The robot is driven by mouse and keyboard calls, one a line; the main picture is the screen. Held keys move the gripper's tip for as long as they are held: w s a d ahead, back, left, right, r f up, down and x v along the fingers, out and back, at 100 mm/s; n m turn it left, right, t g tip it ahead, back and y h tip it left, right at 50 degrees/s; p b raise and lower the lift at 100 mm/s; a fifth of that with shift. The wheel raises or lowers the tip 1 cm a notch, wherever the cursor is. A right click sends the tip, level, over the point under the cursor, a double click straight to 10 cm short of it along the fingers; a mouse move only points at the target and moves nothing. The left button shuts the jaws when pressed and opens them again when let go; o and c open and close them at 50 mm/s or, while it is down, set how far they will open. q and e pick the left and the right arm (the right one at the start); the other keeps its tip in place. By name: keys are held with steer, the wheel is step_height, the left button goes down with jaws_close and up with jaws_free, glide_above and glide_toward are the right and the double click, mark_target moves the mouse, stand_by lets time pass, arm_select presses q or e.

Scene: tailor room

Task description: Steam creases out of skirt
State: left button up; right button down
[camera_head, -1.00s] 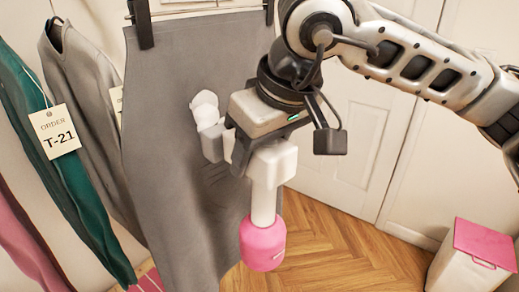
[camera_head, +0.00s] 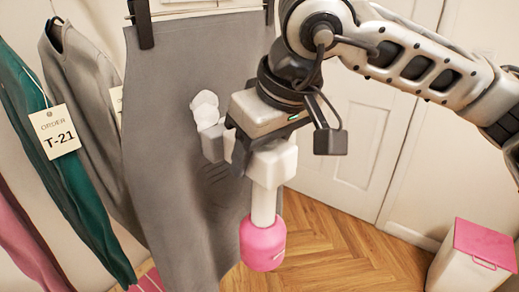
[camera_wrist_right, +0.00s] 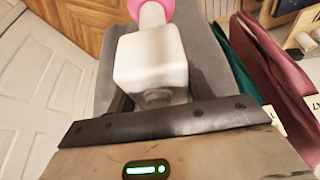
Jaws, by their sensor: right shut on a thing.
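The grey skirt (camera_head: 165,120) hangs from black clips at the top centre-left of the head view. Faint creases show on its lower middle, near the steamer. My right gripper (camera_head: 240,150) is shut on the white and pink steamer (camera_head: 264,243). The steamer's pink end points down and its pale head faces the skirt. I cannot tell whether the head touches the cloth. In the right wrist view the steamer's white body (camera_wrist_right: 150,62) sits in front of the gripper, with the grey skirt (camera_wrist_right: 205,55) behind it. My left gripper is not in view.
Other garments hang at the left: a grey one (camera_head: 85,95), a teal one (camera_head: 60,180) with a T-21 tag (camera_head: 55,131), and a pink one (camera_head: 25,240). A white bin with a pink lid (camera_head: 485,243) stands at the lower right. The wooden floor (camera_head: 345,245) between is clear.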

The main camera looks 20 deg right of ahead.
steer(key=shift+w, duration=0.1)
steer(key=w+d+f+b, duration=0.5)
steer(key=w+d, duration=0.3)
steer(key=d, duration=0.3)
steer(key=shift+w+d+f, duration=0.2)
steer(key=shift+w+f, duration=0.2)
steer(key=shift+f, duration=0.3)
stand_by(1.1)
steer(key=shift+r, duration=0.1)
stand_by(1.1)
stand_by(0.5)
